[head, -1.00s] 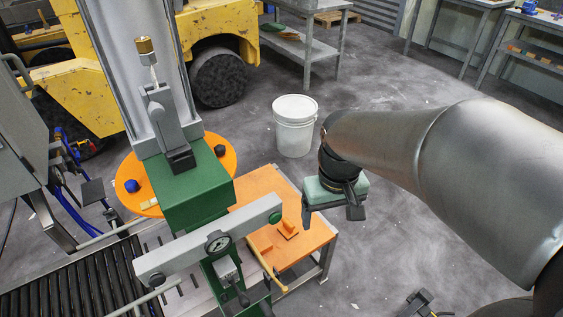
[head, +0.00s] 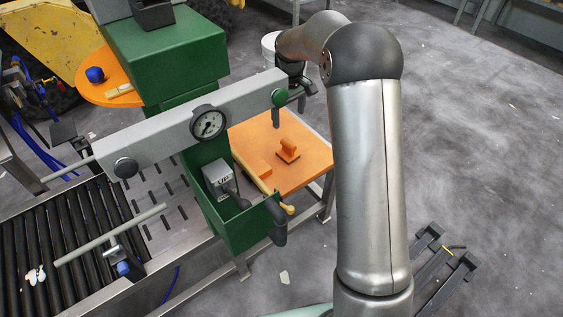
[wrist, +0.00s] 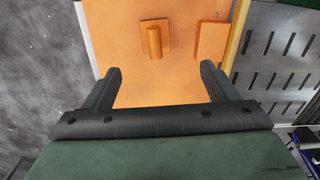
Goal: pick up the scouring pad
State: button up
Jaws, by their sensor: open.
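An orange piece with a square base and an upright grip (head: 288,148) lies on the orange-topped table; it also shows in the wrist view (wrist: 154,40). Beside it is a flat orange block (head: 257,165), also in the wrist view (wrist: 212,42). Which of the two is the scouring pad I cannot tell for sure; neither is held. My gripper (wrist: 160,70) is open and empty, its fingers pointing toward the tabletop, with the gripped piece ahead between the fingertip lines. In the head view my gripper (head: 291,106) is above the table's far edge, partly hidden by the press beam.
The green press column (head: 180,60) and grey beam with gauge (head: 240,108) stand close left of my arm. A white pail (head: 268,45) stands behind.

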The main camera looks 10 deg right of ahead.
aim_at(289, 143)
jog(key=f+b, duration=0.1)
jog(key=f, duration=0.4)
jog(key=f+b, duration=0.2)
jog(key=f, duration=0.4)
jog(key=shift+w+d+f, duration=0.1)
jog(key=shift+d+f, duration=0.05)
jog(key=shift+d, duration=0.05)
jog(key=f+b, duration=0.2)
jog(key=f, duration=0.1)
jog(key=w+f+b, duration=0.1)
jog(key=f, duration=0.1)
jog(key=shift+d+f, duration=0.1)
jog(key=c, duration=1.1)
